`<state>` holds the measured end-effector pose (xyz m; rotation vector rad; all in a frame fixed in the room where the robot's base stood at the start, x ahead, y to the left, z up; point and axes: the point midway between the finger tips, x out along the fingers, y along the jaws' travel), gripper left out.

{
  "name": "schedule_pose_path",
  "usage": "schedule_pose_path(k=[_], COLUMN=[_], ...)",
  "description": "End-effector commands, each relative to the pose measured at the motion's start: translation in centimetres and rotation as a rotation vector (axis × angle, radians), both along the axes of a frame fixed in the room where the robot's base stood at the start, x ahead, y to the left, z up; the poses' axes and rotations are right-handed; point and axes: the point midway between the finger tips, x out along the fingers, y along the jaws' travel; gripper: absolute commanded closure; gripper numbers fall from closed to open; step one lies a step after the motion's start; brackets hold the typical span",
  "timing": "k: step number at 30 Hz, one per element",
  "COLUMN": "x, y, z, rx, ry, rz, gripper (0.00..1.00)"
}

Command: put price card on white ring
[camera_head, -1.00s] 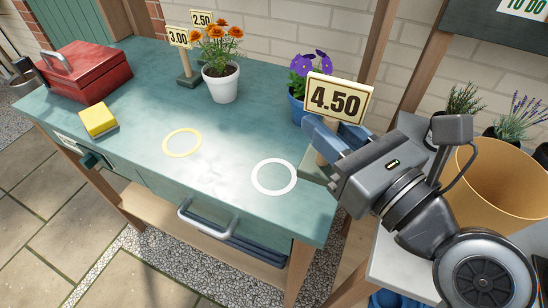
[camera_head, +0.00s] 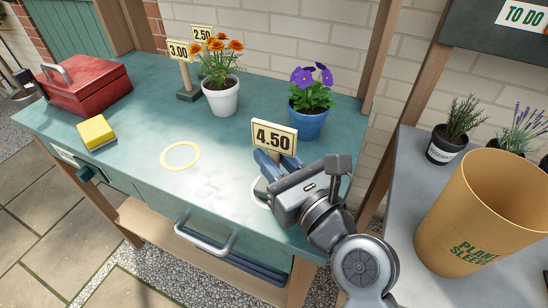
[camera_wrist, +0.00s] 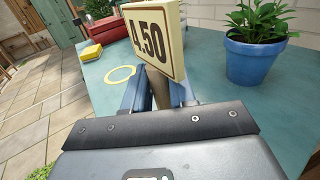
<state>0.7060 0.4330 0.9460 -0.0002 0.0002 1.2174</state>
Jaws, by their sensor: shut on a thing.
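The price card (camera_head: 274,137) reads 4.50 and stands upright on its wooden post. My gripper (camera_head: 267,163) is shut on the card's post, and the card also shows large in the wrist view (camera_wrist: 157,40). The white ring (camera_head: 257,195) lies on the green bench, mostly hidden behind my gripper, with only its left edge showing. The card's base is largely hidden by my gripper; it appears over the ring's area, but I cannot tell whether it touches the bench.
The green bench (camera_head: 140,140) holds a yellow ring (camera_head: 180,144), a blue pot (camera_head: 308,124) of purple flowers, a white pot (camera_head: 222,98) of orange flowers, a yellow sponge (camera_head: 96,131) and a red toolbox (camera_head: 88,88). Cards 3.00 (camera_head: 179,50) and 2.50 (camera_head: 201,34) stand behind.

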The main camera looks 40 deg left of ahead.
Motion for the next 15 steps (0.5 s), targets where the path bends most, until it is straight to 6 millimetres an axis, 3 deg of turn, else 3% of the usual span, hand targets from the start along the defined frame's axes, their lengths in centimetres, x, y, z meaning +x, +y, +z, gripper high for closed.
schedule_pose_path(k=[9,10,15], x=[0.01,0.00,-0.02], y=[-0.01,-0.01,0.01], z=[-0.20,-0.28,-0.23], rx=[0.001,0.001,0.000], ry=[0.000,0.000,0.000], rz=[0.000,0.000,0.001], gripper=[1.00,0.74,0.58])
